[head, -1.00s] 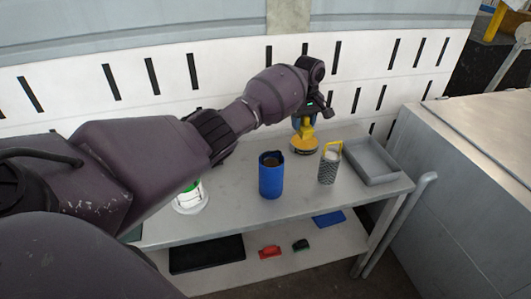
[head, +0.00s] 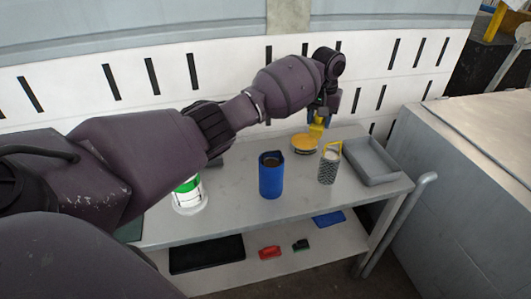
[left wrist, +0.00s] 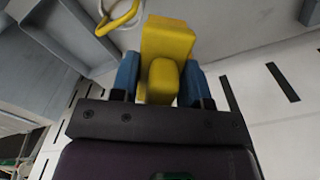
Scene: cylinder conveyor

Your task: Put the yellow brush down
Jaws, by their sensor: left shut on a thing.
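My left gripper (head: 319,112) is above the back right of the table. Its blue fingers are shut on the yellow brush (head: 317,128). The left wrist view shows the yellow brush (left wrist: 167,40) between the fingertips (left wrist: 163,80). In the head view the brush is upright, just behind and right of a round yellow-topped thing (head: 303,142). Its lower end is partly hidden, and I cannot tell whether it touches the table. My right gripper is not in view.
The grey table (head: 232,190) holds a blue cup (head: 271,178), a grater with yellow handle (head: 328,166), a grey tray (head: 391,176) and a green-and-white container (head: 188,197). A lower shelf (head: 290,262) holds several small things. A white slotted wall (head: 75,90) stands behind.

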